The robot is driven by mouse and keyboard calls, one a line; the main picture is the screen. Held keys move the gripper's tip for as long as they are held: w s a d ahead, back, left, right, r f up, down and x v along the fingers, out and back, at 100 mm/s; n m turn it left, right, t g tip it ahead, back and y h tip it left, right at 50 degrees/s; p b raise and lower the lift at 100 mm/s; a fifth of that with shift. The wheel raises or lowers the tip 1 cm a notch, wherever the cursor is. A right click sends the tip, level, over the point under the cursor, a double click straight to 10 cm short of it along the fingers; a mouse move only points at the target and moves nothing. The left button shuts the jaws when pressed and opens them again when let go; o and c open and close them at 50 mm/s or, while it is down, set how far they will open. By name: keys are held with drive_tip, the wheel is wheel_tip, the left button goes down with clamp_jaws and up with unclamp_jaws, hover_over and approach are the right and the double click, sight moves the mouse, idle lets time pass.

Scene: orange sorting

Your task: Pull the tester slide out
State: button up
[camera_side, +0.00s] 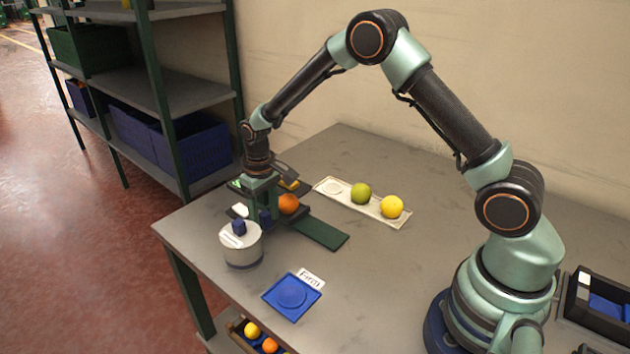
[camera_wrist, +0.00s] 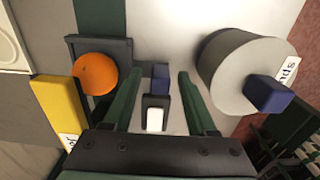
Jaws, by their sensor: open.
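The tester shows in the side view as a dark unit with a flat green track (camera_side: 322,234) on the table. An orange (camera_side: 289,204) sits at the tester beside my gripper (camera_side: 260,208). In the wrist view the orange (camera_wrist: 95,73) rests in a dark square-framed holder (camera_wrist: 124,50), apparently the slide. A small blue block (camera_wrist: 160,77), perhaps its handle, stands right of the holder. My gripper (camera_wrist: 160,82) is open, with one green finger on each side of the blue block and gaps showing. A dark piece with a white top (camera_wrist: 155,118) also lies between the fingers.
A pale drum with a blue knob (camera_side: 241,250) stands close to my gripper. A blue dish (camera_side: 280,302) lies in front. A pale tray (camera_side: 378,208) with a green and a yellow fruit lies behind. A yellow block (camera_wrist: 56,105) is left of the fingers.

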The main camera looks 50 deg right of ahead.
drive_tip(key=shift+c, duration=0.3)
clamp_jaws()
idle(1.1)
